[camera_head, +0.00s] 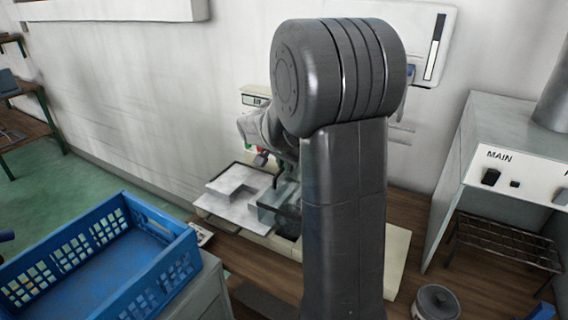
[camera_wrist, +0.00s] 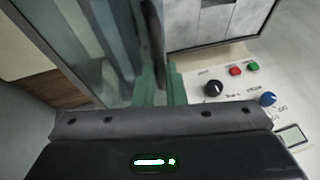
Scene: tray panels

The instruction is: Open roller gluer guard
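The roller gluer (camera_head: 240,214) stands on the wooden bench, partly hidden behind my arm. Its clear guard (camera_head: 268,213) shows beside the pale metal tray. In the wrist view the see-through guard (camera_wrist: 95,40) fills the upper left, with a dark upright edge or handle (camera_wrist: 156,45) at its right. My gripper (camera_wrist: 161,78) has two green fingers close together, with a narrow gap at the lower end of that dark edge. I cannot tell whether they touch or grip it. In the head view the fingers are mostly hidden by my arm.
In the wrist view a control panel (camera_wrist: 236,92) with knobs and red and green buttons lies right of my fingers. A blue crate (camera_head: 100,262) stands at the left. A grey cabinet marked MAIN (camera_head: 505,180) and a lidded pot (camera_head: 437,302) are at the right.

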